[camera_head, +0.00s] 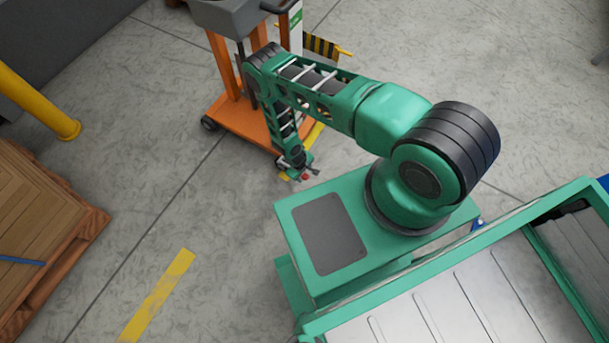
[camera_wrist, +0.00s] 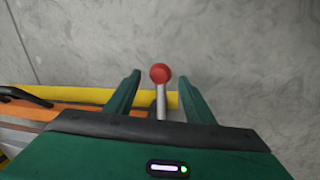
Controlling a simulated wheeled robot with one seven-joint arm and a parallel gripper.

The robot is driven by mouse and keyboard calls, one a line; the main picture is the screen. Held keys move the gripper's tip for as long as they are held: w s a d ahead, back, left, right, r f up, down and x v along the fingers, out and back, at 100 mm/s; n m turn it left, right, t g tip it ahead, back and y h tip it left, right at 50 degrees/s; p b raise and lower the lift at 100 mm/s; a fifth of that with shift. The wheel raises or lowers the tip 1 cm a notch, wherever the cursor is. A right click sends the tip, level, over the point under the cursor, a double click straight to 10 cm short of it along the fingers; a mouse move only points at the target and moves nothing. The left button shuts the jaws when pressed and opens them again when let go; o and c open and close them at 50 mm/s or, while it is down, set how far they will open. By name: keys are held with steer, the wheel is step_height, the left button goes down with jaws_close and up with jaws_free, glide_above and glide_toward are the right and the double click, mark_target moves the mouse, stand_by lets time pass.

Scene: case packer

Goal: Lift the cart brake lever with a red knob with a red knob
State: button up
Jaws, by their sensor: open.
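The brake lever's red knob (camera_wrist: 160,73) shows in the wrist view, on top of a short grey metal rod (camera_wrist: 161,100). My gripper (camera_wrist: 158,82) is open, with one green finger on each side of the knob and a gap to each. The knob lies between the fingertips, and the rod runs back toward the palm. In the head view my gripper (camera_head: 299,171) is low beside the orange cart (camera_head: 235,119), and a bit of the red knob (camera_head: 304,177) shows by it. The rest of the lever is largely hidden by my arm and gripper.
A yellow post (camera_head: 40,105) and a wooden pallet (camera_head: 75,235) stand at left. Grey floor in front of the cart is clear.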

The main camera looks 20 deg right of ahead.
steer(key=shift+w+d+f, duration=0.1)
steer(key=shift+d+f, duration=0.1)
steer(key=shift+f, duration=0.85)
jaws_close()
